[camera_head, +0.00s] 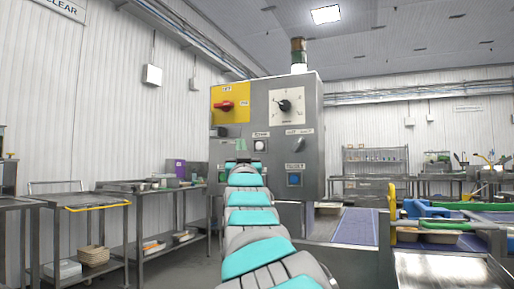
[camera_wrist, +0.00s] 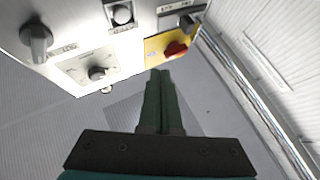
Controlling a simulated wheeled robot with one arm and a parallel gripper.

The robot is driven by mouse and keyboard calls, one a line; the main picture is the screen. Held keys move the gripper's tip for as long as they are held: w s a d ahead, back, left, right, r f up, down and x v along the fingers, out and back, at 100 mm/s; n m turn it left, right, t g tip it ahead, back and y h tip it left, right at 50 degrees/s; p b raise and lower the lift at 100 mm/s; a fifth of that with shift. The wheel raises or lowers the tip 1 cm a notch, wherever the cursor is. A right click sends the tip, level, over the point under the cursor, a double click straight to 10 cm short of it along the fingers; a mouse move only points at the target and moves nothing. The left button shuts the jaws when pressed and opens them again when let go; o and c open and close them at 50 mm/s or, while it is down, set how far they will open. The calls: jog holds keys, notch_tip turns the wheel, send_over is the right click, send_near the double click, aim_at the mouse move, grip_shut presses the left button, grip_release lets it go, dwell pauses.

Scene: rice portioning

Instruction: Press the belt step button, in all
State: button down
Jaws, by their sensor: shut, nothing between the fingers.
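The grey control panel (camera_head: 268,140) stands ahead of me with several controls. A white button (camera_head: 260,145) sits mid-panel and also shows at the top of the wrist view (camera_wrist: 122,14). A blue button (camera_head: 294,179) is low on the right; a green button (camera_head: 222,177) is low on the left, partly hidden by my arm. The labels are too small to read surely, so I cannot tell which is the belt step button. My gripper (camera_head: 241,144) is in front of the panel, left of the white button. Its green fingers (camera_wrist: 161,73) are together and empty, with no visible contact on a button.
The panel also bears a red switch on a yellow plate (camera_head: 230,104), a dial (camera_head: 284,105) and a black knob (camera_head: 297,145). A signal lamp (camera_head: 299,54) stands on top. Metal tables (camera_head: 150,205) are at left; the conveyor belt (camera_head: 357,226) runs at right.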

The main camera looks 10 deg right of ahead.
aim_at(260, 146)
jog(key=shift+w, duration=0.1)
jog(key=shift+w+d+p, duration=0.2)
jog(key=shift+w+d, duration=0.65)
jog(key=shift+w, duration=0.3)
jog(key=shift+w+d+p, duration=0.2)
jog(key=shift+w+d, duration=0.7)
jog(key=shift+w, duration=0.3)
jog(key=shift+w+d+p, duration=0.2)
jog(key=shift+w+d, duration=0.65)
jog(key=shift+w, duration=0.3)
jog(key=shift+w, duration=0.1)
jog(key=shift+w+d+f, duration=0.1)
jog(key=shift+w+d, duration=0.15)
